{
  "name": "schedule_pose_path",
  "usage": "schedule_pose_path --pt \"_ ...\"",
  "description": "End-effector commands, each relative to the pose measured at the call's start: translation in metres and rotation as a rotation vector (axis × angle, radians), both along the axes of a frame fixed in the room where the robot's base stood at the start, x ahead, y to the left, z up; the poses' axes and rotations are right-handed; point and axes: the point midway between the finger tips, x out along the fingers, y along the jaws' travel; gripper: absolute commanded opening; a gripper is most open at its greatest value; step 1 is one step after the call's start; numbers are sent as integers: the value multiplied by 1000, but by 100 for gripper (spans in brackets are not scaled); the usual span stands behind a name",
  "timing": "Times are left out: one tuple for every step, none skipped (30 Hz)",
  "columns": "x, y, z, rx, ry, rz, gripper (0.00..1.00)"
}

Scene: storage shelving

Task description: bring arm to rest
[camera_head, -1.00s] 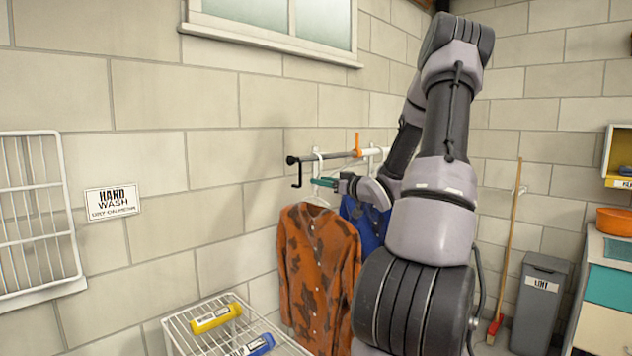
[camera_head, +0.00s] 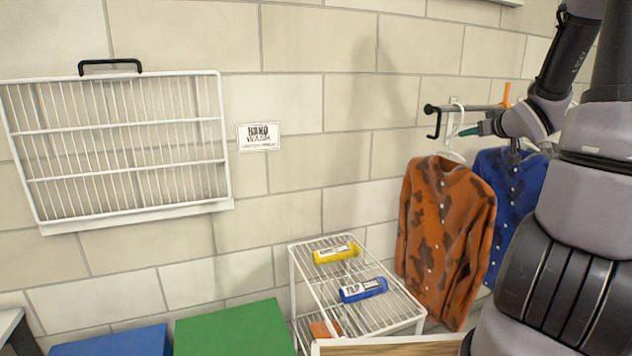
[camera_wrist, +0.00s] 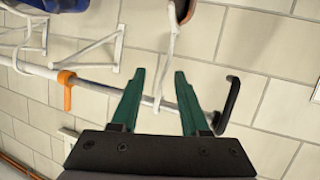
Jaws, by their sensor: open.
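My gripper (camera_head: 470,131) is at the wall rail (camera_head: 480,107), just above the orange shirt (camera_head: 447,235) with dark blotches. In the wrist view my gripper (camera_wrist: 160,74) has its two green fingers apart. A white hook-like strip (camera_wrist: 167,60) runs between the fingers, across the rail (camera_wrist: 100,85); I cannot tell whether a finger touches it. The orange shirt hangs on a white hanger (camera_head: 455,156). A blue shirt (camera_head: 508,185) hangs to its right, partly hidden by my arm.
A white wire rack (camera_head: 370,318) below holds a yellow bottle (camera_head: 336,254) and a blue bottle (camera_head: 362,290). A white wire drying frame (camera_head: 125,210) is on the wall at left, beside a sign (camera_head: 258,136). Green (camera_head: 235,330) and blue (camera_head: 110,342) boxes stand at the bottom.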

Motion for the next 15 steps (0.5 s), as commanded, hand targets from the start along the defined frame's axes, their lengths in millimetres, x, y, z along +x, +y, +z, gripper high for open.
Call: schedule_pose_path --pt "-5 11 13 -29 35 -46 45" --pt "-10 14 19 -36 60 -82 45" --pt "-18 19 27 -43 92 -128 45" --pt "-25 23 32 -44 114 -161 45" --pt "-33 27 38 -41 137 -194 45" --pt "-46 34 45 -31 167 -232 45" --pt "-56 40 50 -20 188 -260 45" --pt "-66 46 55 -5 209 -284 45" --pt "-81 56 61 19 238 -312 45" --pt "-94 63 64 42 261 -332 45" --pt "-107 72 67 67 284 -345 45" --pt "-124 84 70 107 317 -360 45" --pt "-138 94 72 140 342 -366 45" --pt "-152 104 74 174 368 -368 45" --pt "-170 117 75 221 404 -364 45"
